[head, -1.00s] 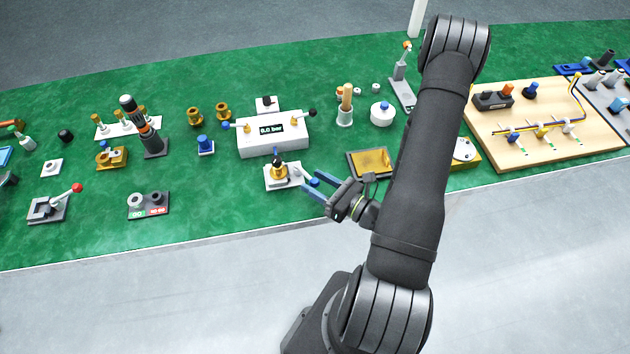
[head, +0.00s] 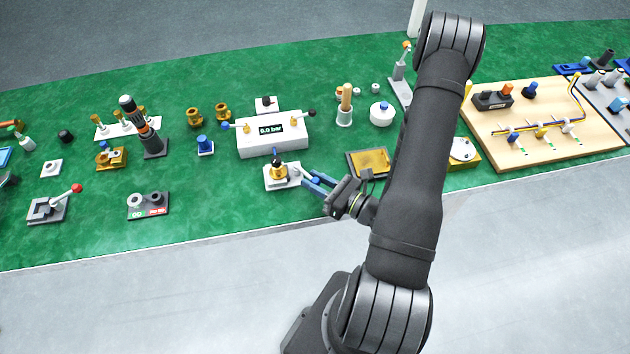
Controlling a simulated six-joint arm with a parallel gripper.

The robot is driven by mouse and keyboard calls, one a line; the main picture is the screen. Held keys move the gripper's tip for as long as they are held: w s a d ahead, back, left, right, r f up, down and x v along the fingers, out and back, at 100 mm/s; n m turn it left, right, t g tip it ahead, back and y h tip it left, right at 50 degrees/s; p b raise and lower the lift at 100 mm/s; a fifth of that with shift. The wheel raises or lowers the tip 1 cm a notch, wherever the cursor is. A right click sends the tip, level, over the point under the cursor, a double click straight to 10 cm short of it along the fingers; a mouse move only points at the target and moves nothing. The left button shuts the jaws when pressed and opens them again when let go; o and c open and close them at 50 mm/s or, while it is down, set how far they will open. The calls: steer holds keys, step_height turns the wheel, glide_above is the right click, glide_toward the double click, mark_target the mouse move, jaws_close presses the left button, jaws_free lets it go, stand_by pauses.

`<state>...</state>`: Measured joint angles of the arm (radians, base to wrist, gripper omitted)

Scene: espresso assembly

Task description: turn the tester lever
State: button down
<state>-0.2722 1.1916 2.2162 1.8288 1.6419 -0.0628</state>
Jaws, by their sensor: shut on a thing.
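My gripper (head: 312,182), with blue fingers, reaches in from the right beside this base. Its fingers are shut on a small blue knob, which looks like the end of the tester lever; the fingers mostly hide it. Behind stands a white box (head: 272,141) with a dark display (head: 270,129) that seems to read 0.0 bar.
A wooden-handled tool (head: 346,100) and white pot (head: 381,114) stand behind. A blue-topped part (head: 205,145) is to the left. The mat in front of the tester is clear.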

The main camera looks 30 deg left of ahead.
steer(key=shift+w+d+n+g+h, duration=0.1)
steer(key=shift+w+n+g+h, duration=0.25)
steer(key=shift+n+g, duration=0.6)
steer(key=shift+w+a+n+g+h, duration=0.1)
steer(key=shift+w+n+g, duration=0.45)
steer(key=shift+g, duration=0.85)
steer(key=shift+w+d+n+g+h, duration=0.1)
steer(key=shift+w+n+g+h, duration=0.25)
steer(key=shift+n+g, duration=0.65)
steer(key=shift+m, duration=0.3)
steer(key=c, duration=1.3)
jaws_free()
steer(key=shift+o, duration=0.6)
steer(key=shift+w, duration=0.15)
steer(key=shift+d, duration=0.1)
steer(key=v, duration=1.7)
steer(key=shift+d+f, duration=0.1)
steer(key=shift+f, duration=0.1)
